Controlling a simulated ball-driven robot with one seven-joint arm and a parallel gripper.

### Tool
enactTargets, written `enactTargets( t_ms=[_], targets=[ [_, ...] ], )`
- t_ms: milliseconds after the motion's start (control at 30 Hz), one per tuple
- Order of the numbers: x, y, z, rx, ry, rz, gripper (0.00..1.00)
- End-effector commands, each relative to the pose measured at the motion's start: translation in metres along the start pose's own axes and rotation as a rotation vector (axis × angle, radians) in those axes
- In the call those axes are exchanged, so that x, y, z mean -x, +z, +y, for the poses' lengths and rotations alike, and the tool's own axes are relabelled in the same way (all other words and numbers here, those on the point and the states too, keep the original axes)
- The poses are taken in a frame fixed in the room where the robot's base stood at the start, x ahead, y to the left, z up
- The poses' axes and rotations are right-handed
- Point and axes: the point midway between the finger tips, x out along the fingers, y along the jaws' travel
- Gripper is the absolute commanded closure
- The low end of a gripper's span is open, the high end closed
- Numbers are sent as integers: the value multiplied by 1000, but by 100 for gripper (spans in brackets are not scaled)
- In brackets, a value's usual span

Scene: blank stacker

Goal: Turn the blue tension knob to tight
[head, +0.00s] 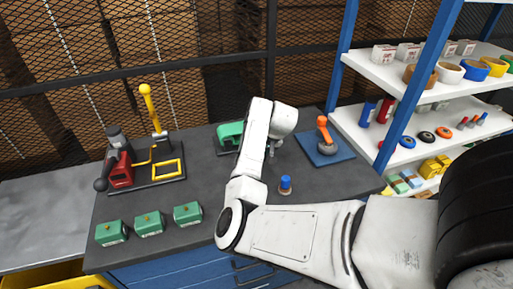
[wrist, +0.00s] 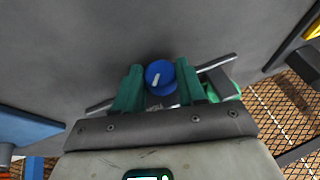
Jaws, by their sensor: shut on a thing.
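The blue tension knob (wrist: 160,76) is round with a white pointer line and shows in the wrist view between the two green fingers of my gripper (wrist: 159,88). The fingers are shut on it, one at each side. Part of a pale label shows just below the knob, too small to read surely. In the head view a blue knob-like piece (head: 285,183) stands on a round base on the bench, just in front of my wrist; I cannot tell surely that it is the same one. The fingers are not clear in the head view.
A green machine (head: 229,133) stands behind my forearm. A blue plate (head: 340,151) with an orange-handled tool lies right of my wrist. Three green boxes (head: 149,223) and a red and yellow device (head: 120,172) stand at left. Shelves (head: 345,67) rise at right.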

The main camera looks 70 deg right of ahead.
Motion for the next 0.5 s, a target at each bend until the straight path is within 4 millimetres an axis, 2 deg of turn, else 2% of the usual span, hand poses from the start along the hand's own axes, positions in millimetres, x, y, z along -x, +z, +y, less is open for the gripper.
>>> enactTargets(
  t_ms=[367,400,500],
  targets=[
    [0,0,0,-9,-22,0,90],
    [0,0,0,-9,-22,0,58],
    [0,0,0,-8,-22,0,48]
  ],
)
